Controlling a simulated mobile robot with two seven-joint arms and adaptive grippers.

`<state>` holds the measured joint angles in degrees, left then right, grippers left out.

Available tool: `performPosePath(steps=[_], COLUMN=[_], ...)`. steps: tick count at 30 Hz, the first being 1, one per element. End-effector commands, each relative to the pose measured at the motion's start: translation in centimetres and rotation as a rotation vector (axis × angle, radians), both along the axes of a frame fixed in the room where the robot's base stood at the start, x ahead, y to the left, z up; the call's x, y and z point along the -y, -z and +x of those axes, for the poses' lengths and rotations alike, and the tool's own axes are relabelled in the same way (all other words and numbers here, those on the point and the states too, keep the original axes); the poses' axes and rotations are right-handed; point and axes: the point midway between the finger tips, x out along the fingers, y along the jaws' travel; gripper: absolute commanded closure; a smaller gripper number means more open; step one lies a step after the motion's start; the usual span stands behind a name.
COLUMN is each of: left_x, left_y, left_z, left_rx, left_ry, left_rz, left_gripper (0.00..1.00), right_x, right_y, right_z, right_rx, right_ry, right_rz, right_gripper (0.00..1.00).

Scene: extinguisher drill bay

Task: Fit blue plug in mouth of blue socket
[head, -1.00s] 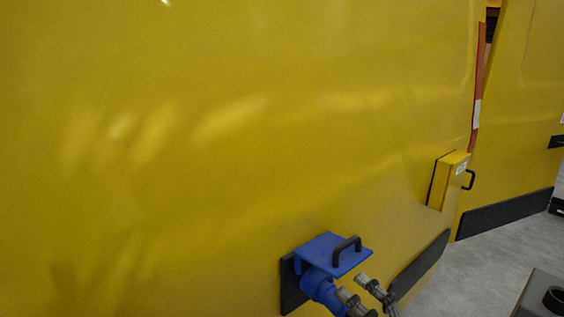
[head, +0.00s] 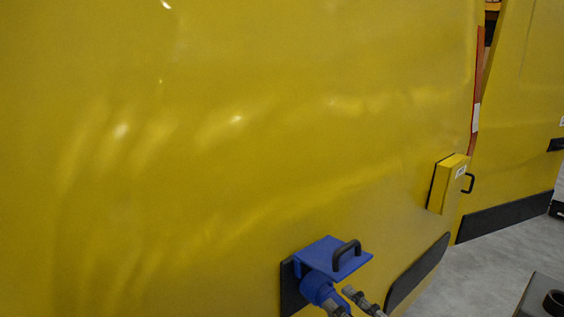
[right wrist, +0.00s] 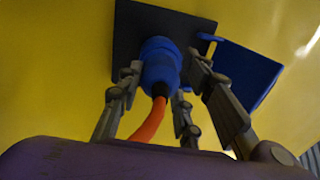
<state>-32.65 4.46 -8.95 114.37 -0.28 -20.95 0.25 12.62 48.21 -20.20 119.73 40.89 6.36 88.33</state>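The blue socket (head: 311,279) sits on a black plate low on the yellow wall, its blue lid (head: 336,252) with a black handle standing open above the mouth. The blue plug (right wrist: 160,72) has an orange cable (right wrist: 152,122) hanging from its back. The plug is at the socket's mouth, in line with it; I cannot tell how deep it sits. My left gripper is not in view.
The open lid and its handle (head: 347,254) are close to my right fingers. A yellow box (head: 446,184) with a black handle is on the wall to the right. A black strip (head: 417,272) runs low on the wall.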

Motion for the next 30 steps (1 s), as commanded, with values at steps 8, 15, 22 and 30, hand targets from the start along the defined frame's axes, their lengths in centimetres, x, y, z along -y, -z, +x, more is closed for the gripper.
performPosePath(steps=[8,15,22,30], left_x=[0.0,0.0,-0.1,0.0], left_y=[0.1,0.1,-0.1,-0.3], left_z=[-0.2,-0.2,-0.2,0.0], left_rx=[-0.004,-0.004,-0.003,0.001], left_ry=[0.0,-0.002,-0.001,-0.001], left_rz=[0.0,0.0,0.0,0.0], left_gripper=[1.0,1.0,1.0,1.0], right_x=[0.0,0.4,0.9,1.6], right_y=[-0.2,-0.2,-0.2,-0.2], right_z=[0.0,-0.4,-1.1,-2.0], right_rx=[0.004,0.004,0.005,0.006], right_ry=[0.0,0.0,0.0,0.0], right_rz=[0.002,0.0,0.002,0.002], right_gripper=[1.0,1.0,1.0,1.0])
